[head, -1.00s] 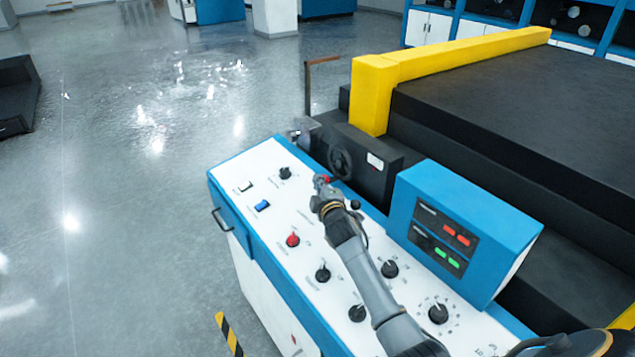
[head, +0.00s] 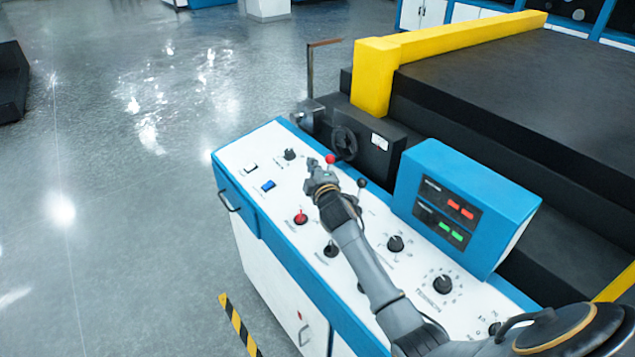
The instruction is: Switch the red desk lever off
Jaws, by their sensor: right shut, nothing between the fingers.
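The red-ball lever (head: 330,158) stands on the white top of the control desk, near its back edge and in front of the black handwheel. Part of its stem is hidden behind my right gripper. My right gripper (head: 313,164) is shut and empty, just left of the red ball. I cannot tell whether it touches the lever. A second red control, a red knob (head: 300,217), sits nearer the front edge of the desk, to the left of my right forearm. My left gripper is not in view.
The desk top (head: 237,155) also bears a blue switch (head: 268,186), a black-ball lever (head: 362,182) and several black knobs. A blue display box (head: 470,180) rises at right. A black handwheel (head: 344,143) stands behind. Open floor lies left.

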